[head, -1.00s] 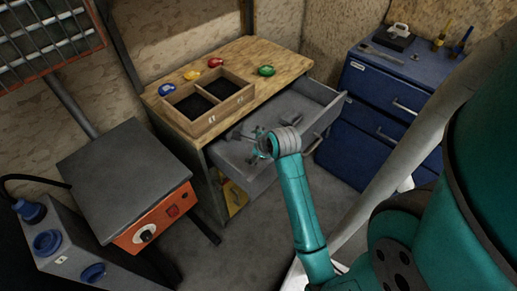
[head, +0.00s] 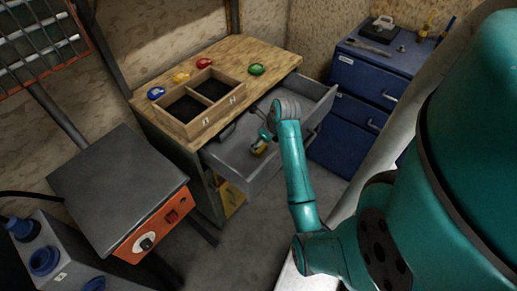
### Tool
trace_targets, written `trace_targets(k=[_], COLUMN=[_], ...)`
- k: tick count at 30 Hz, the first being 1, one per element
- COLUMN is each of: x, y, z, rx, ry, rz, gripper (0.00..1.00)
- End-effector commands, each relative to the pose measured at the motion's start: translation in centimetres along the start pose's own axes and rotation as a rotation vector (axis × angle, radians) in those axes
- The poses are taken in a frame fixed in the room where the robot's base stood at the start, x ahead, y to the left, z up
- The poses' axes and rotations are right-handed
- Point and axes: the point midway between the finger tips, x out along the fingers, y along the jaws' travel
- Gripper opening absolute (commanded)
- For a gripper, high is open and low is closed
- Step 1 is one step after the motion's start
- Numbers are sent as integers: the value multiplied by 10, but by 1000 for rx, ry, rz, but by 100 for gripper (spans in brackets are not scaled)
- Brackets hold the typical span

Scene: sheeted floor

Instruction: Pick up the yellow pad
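The yellow pad (head: 181,77) lies on the wooden top of a workbench, between a blue pad (head: 156,93) and a red pad (head: 204,62), behind a two-compartment wooden box. My gripper (head: 262,143) is over the open grey drawer, in front of and lower right of the box, well apart from the yellow pad. It is small and partly hidden by my wrist, so its fingers cannot be made out. A small yellow and dark shape (head: 258,149) shows right by it; I cannot tell whether it is held.
The wooden box (head: 208,128) stands at the bench's front edge. A green pad (head: 256,69) lies right of it. The drawer (head: 240,171) juts out from the bench. An orange-fronted machine (head: 150,228) is at left, a blue cabinet (head: 345,130) at right.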

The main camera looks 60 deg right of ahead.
Motion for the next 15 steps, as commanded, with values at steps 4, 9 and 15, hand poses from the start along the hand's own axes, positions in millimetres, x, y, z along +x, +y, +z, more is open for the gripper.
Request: trace_targets(k=[4,9,15], x=[19,41,50], y=[0,-1,-1], z=[-4,-5,-4], rx=[0,-1,-1], ry=[3,2,1], rz=[2,1,0], gripper=[94,94,94])
